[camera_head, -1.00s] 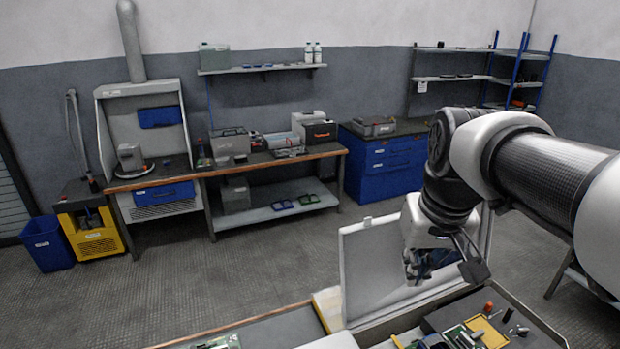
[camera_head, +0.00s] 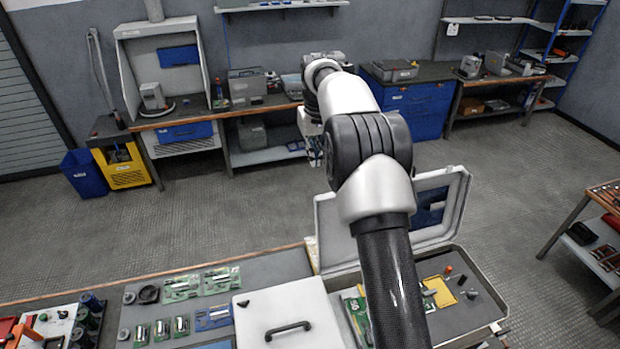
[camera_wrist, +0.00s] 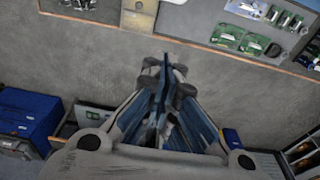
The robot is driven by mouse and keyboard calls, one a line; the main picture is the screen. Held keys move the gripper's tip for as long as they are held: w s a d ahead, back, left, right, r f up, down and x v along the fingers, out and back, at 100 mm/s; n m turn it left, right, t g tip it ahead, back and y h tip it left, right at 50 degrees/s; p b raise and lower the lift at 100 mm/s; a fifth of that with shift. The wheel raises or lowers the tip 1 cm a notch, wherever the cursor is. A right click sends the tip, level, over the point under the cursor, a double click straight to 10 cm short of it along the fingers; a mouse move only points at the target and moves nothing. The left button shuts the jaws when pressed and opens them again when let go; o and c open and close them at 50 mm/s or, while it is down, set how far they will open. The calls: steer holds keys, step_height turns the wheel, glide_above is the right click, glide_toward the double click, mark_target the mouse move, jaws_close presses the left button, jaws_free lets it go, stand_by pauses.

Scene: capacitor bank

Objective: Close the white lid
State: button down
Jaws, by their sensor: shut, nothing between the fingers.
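A pale upright lid (camera_head: 335,234) stands open at the back edge of a case (camera_head: 480,300) on the near bench in the head view. My arm crosses in front of the lid and hides its middle. A flat white cover (camera_head: 285,315) with a black handle lies left of the case; I cannot tell which of the two is the white lid meant. My gripper (camera_head: 314,152) is out beyond the bench, past the lid and apart from it, partly hidden by my arm. In the wrist view my gripper (camera_wrist: 163,78) is shut and empty above the floor.
The case holds small tools and a yellow piece (camera_head: 440,291). Green circuit boards (camera_head: 195,284) lie on the bench to the left. A blue cabinet (camera_head: 415,105) and a back workbench (camera_head: 240,108) stand beyond open floor. Another table (camera_head: 605,225) is at right.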

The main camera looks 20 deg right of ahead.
step_height(320, 180, down, 8)
steer(key=s+p, duration=0.1)
steer(key=s, duration=0.1)
steer(key=shift+s, duration=0.35)
steer(key=shift+s, duration=0.1)
stand_by(0.5)
